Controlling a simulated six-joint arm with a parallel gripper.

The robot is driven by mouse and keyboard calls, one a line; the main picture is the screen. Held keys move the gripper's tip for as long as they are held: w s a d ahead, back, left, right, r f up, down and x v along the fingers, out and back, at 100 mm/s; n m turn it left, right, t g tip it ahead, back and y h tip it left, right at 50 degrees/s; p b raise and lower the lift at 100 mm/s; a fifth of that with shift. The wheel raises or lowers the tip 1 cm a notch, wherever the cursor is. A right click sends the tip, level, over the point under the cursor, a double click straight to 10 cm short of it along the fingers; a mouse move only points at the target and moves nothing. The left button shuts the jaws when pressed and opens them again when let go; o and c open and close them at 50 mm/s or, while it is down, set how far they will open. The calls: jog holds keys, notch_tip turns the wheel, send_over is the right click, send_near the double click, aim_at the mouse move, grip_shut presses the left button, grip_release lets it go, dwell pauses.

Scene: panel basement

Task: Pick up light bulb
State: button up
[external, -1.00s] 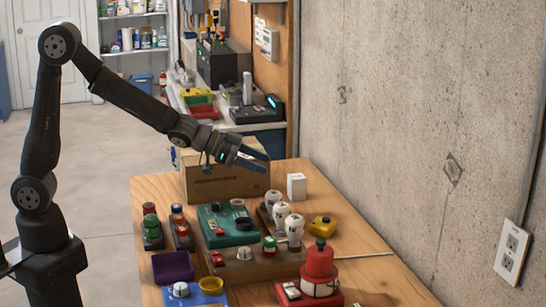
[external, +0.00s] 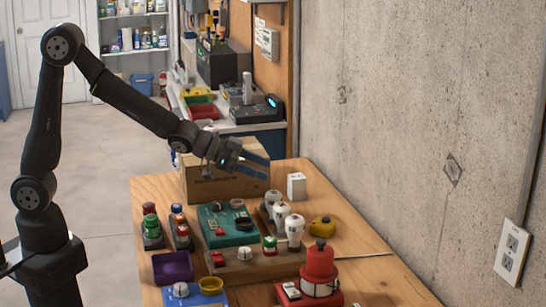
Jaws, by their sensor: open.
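Three white light bulbs stand upright in a row on dark sockets: a front bulb (external: 295,229), a middle bulb (external: 281,212) and a back bulb (external: 272,198). My gripper (external: 262,167) is open and empty. In the picture its fingers point right and slightly down, above the bulbs and in front of the cardboard box. It appears apart from the bulbs. Its exact height and distance from them cannot be told from this one view.
A concrete wall (external: 400,120) rises along the right side.

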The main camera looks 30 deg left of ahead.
aim_at(268, 194)
jog(key=w+a+f+m+g+h, duration=0.1)
jog(key=w+a+f+m+g, duration=0.35)
jog(key=a+f, duration=0.2)
jog(key=shift+n, duration=0.35)
jog(key=x, duration=0.7)
jog(key=shift+s+d+f, duration=0.15)
jog(key=shift+d+f, duration=0.05)
jog(key=shift+f, duration=0.2)
jog(key=c, duration=1.1)
jog(key=shift+o, duration=0.2)
jog(key=shift+r, duration=0.1)
